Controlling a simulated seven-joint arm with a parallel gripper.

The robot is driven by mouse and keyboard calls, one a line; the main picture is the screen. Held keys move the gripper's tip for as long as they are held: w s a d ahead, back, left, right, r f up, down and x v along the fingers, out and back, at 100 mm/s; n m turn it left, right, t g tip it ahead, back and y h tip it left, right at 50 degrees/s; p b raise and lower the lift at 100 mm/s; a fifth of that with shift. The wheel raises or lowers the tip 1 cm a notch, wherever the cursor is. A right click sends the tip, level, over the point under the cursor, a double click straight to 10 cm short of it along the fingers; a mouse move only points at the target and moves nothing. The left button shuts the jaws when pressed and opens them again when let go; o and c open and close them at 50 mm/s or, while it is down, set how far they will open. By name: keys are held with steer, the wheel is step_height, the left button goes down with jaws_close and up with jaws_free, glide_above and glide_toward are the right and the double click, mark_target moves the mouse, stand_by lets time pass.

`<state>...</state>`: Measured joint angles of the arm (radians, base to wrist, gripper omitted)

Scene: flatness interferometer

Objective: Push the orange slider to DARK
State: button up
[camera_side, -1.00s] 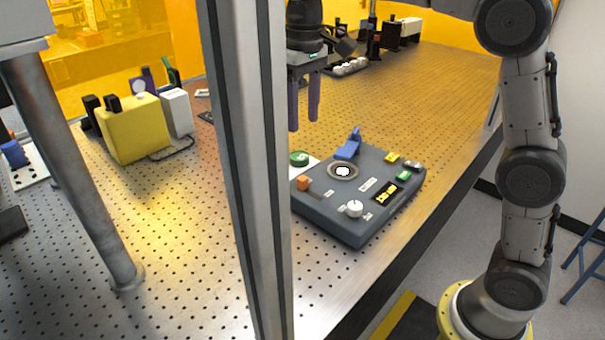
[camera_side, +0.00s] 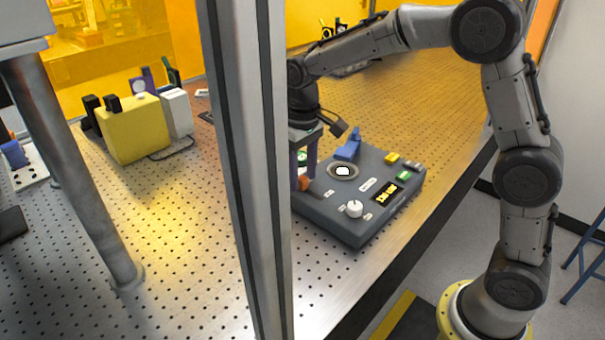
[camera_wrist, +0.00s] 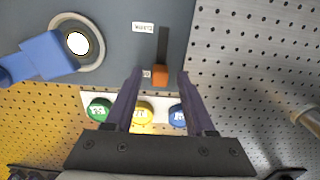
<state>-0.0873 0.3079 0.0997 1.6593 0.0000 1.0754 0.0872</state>
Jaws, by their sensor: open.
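The orange slider (camera_wrist: 160,75) sits at the near end of a dark slot in the grey instrument box (camera_wrist: 110,20) in the wrist view, close to a small label whose text I cannot read. In the side view the slider (camera_side: 304,182) is partly hidden by my gripper. In the side view my gripper (camera_side: 302,165) is low at the box's left edge, partly behind the metal post.
A metal post (camera_side: 250,170) blocks part of the view.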

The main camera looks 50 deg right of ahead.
steer(key=shift+f, duration=0.15)
steer(key=shift+c, duration=0.3)
jaws_close()
